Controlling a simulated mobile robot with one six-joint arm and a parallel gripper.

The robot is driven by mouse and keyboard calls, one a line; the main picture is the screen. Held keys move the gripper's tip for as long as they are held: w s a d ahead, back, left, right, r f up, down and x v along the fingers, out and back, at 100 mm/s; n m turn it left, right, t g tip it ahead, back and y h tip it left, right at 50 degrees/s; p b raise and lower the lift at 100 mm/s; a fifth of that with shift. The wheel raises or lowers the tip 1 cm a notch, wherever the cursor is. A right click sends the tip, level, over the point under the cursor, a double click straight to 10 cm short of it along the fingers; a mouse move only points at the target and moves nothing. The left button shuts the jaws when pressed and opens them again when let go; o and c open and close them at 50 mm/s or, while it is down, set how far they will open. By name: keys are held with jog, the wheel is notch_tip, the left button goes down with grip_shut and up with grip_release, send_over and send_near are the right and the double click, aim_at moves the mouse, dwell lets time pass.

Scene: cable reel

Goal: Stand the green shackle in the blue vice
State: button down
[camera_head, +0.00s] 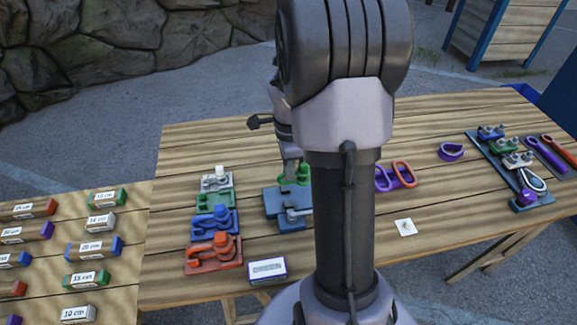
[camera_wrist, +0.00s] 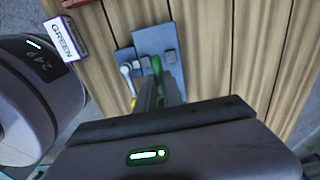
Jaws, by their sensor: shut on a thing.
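The green shackle (camera_head: 303,174) is between the fingers of my gripper (camera_head: 291,163), at the blue vice (camera_head: 285,222). My arm hides part of both. In the wrist view, my gripper (camera_wrist: 160,84) is shut on the shackle (camera_wrist: 156,64), which shows as a narrow green strip. The strip lies over the vice's blue-grey body (camera_wrist: 152,40), between its jaws or just above them; I cannot tell which. The shackle's lower end is hidden, so I cannot see whether it touches the vice.
Green, blue and red-orange fixtures (camera_head: 214,225) stand left of the vice. A box (camera_head: 267,270) at the front edge reads GREEN in the wrist view (camera_wrist: 62,38). Purple and orange shackles (camera_head: 395,176) lie right of my arm. A rack (camera_head: 508,165) stands at far right.

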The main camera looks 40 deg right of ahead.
aim_at(289, 183)
jog(key=shift+f+b, duration=2.1)
jog(key=shift+f, duration=0.95)
jog(key=shift+f+b, duration=0.35)
jog(key=shift+f, duration=0.05)
jog(key=c, duration=1.4)
grip_release()
jog(key=shift+r, duration=0.1)
